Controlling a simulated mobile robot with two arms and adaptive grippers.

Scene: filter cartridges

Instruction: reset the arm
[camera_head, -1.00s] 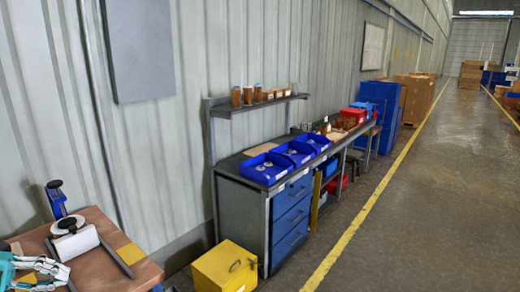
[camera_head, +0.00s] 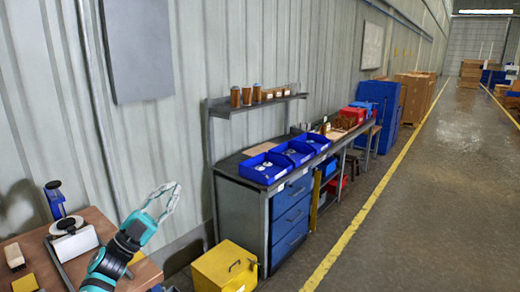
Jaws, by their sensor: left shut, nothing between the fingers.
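My left gripper (camera_head: 163,203) is raised in the air above the right edge of the wooden table (camera_head: 92,216), at the lower left. Its silver fingers point up and to the right, closed with nothing between them. The teal and black arm behind it covers part of the table. My right gripper is not in view.
A workbench (camera_head: 238,167) with blue bins stands to the right. A yellow box (camera_head: 225,268) sits on the floor. The aisle is clear.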

